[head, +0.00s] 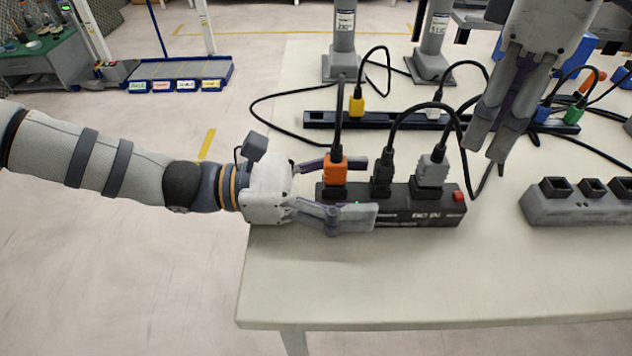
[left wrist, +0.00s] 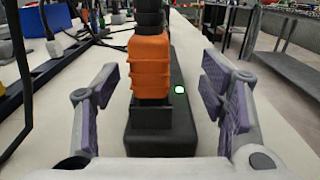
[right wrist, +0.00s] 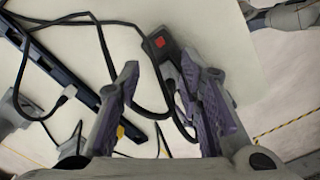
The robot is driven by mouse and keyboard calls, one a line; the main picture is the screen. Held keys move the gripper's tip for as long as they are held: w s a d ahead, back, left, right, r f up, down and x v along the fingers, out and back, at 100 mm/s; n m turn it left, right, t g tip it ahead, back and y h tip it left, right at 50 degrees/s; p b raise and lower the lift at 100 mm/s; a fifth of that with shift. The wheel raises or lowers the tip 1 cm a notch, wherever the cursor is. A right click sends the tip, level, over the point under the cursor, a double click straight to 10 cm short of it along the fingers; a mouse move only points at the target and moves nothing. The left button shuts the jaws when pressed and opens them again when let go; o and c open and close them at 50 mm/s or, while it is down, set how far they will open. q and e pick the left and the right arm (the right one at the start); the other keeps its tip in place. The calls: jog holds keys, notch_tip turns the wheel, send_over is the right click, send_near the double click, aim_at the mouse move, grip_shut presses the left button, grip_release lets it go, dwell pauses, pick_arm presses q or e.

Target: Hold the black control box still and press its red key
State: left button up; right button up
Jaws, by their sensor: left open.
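The black control box (head: 420,215) lies along the near part of the table, with an orange plug (head: 335,170) and two other plugs in its top. Its red key (head: 458,197) is at the right end; the key also shows in the right wrist view (right wrist: 160,42). My left gripper (head: 347,190) is open, with one finger on each side of the box's left end. The left wrist view shows the box (left wrist: 160,145) between the spread fingers, with a lit green lamp. My right gripper (head: 488,148) is open and empty, pointing down above and behind the red key.
A grey socket strip (head: 575,208) lies to the right of the box. A dark rail (head: 385,122) with plugged cables lies behind it, and grey posts (head: 344,45) stand further back. Loose black cables loop between them. The table's front is clear.

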pick_arm(q)
jog(key=shift+d, duration=0.25)
jog(key=c, duration=1.5)
jog(key=shift+c, duration=0.2)
pick_arm(e)
grip_shut()
